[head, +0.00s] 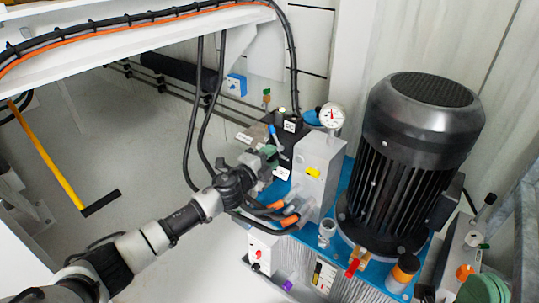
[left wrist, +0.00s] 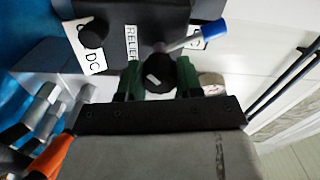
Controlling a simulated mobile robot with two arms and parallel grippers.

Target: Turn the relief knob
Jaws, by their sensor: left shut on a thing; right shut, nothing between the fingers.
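The relief knob (left wrist: 160,72) is a small black knob with a light mark, below a "RELIEF" label (left wrist: 131,42) on a dark block in the left wrist view. My left gripper (left wrist: 158,84) has its green fingers on either side of the knob, shut on it. In the head view my left gripper (head: 268,156) reaches the dark valve block (head: 289,126) beside the grey pump block. The knob is hidden there behind the gripper. My right gripper does not show.
A blue-tipped lever (left wrist: 208,31) stands close above the knob, and another black knob (left wrist: 93,33) is to its left. A pressure gauge (head: 332,115) and a large black motor (head: 414,150) stand to the right. Black hoses (head: 207,110) hang behind my left arm.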

